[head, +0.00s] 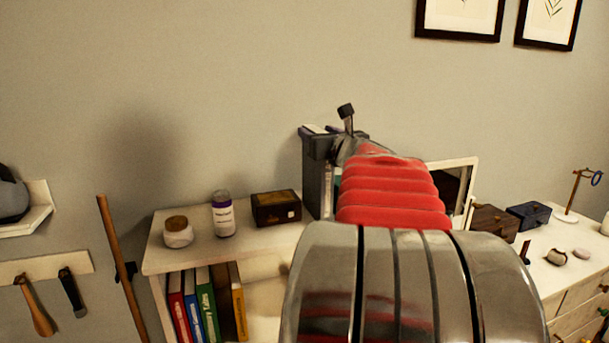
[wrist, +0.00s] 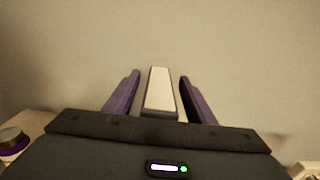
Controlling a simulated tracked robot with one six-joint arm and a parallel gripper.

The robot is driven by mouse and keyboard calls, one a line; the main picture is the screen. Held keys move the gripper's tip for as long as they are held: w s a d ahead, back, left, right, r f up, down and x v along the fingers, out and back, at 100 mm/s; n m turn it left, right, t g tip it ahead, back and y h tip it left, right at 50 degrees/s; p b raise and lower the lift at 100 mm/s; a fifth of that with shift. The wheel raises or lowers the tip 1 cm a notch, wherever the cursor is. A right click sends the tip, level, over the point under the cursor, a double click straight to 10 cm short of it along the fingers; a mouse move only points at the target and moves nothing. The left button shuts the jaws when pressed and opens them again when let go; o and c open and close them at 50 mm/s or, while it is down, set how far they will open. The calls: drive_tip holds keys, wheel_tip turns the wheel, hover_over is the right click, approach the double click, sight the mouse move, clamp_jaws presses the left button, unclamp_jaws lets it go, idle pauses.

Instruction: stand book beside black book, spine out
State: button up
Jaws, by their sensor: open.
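A dark grey book (head: 316,180) stands upright on the shelf top, at its right end by the wall. I cannot tell whether it is the black book or the one to be stood beside it; no second standing book shows clearly there. My gripper (head: 326,131) is at the book's upper end, partly hidden by my arm. In the wrist view, my gripper (wrist: 160,76) has its two purple fingers apart, one on each side of the book's pale page edge (wrist: 160,90), with a gap on both sides. The book's spine is not clearly visible.
On the white shelf (head: 200,258) stand a lidded jar (head: 178,233), a purple-capped bottle (head: 223,215) and a wooden box (head: 276,208). Several coloured books (head: 205,305) fill the compartment below. A white frame (head: 462,175) and a dark blue box (head: 528,215) are right of my arm.

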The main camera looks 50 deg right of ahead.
drive_tip(key=shift+c, duration=0.4)
clamp_jaws()
idle(0.4)
idle(0.7)
drive_tip(key=shift+r, duration=0.1)
